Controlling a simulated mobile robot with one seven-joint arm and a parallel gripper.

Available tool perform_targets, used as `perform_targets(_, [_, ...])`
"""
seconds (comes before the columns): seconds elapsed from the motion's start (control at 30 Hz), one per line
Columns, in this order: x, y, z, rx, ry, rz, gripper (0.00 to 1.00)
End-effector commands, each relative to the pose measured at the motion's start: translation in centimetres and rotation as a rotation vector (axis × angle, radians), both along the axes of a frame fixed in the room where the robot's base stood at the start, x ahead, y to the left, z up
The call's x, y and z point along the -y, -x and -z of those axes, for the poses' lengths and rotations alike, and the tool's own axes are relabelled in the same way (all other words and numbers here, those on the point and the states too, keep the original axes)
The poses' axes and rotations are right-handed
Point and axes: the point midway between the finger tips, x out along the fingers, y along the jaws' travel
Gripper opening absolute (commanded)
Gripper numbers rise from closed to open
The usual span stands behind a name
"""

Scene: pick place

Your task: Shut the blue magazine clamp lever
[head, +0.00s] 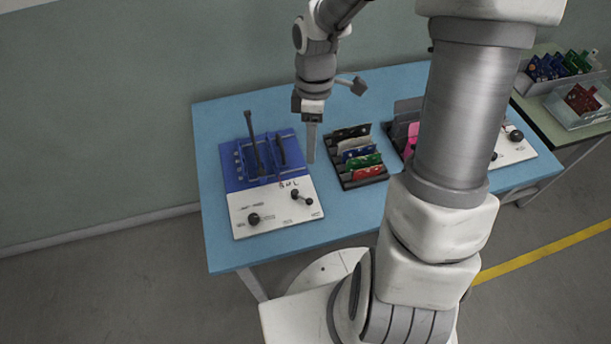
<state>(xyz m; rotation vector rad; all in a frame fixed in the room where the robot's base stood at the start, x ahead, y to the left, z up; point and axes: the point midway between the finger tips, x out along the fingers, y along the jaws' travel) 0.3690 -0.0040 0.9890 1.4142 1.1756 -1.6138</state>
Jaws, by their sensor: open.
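The blue magazine (232,173) is a block with upright walls on the back half of a fixture board at the table's left. A long dark lever (252,138) rises from it, standing nearly upright and leaning slightly left; I take this as the clamp lever. A second, shorter dark part stands in the magazine to its right. My gripper (310,145) hangs pointing down to the right of the magazine, apart from the lever. It is open and holds nothing visible; only one long finger shows clearly.
The fixture's white front panel (270,208) carries a black knob (254,219) and a small crank (302,197). A dark rack (345,180) of coloured boards stands right of my gripper. My arm partly hides another rack and white panel. Bins stand on a side table at far right.

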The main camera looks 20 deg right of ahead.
Motion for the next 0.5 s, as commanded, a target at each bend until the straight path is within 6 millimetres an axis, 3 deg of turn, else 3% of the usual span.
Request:
perform_targets(0.17, [-0.1,0.3,1.6,-0.005,-0.004,-0.008,0.56])
perform_targets(0.5, [-0.6,1.6,8.7,-0.006,-0.003,-0.007,0.56])
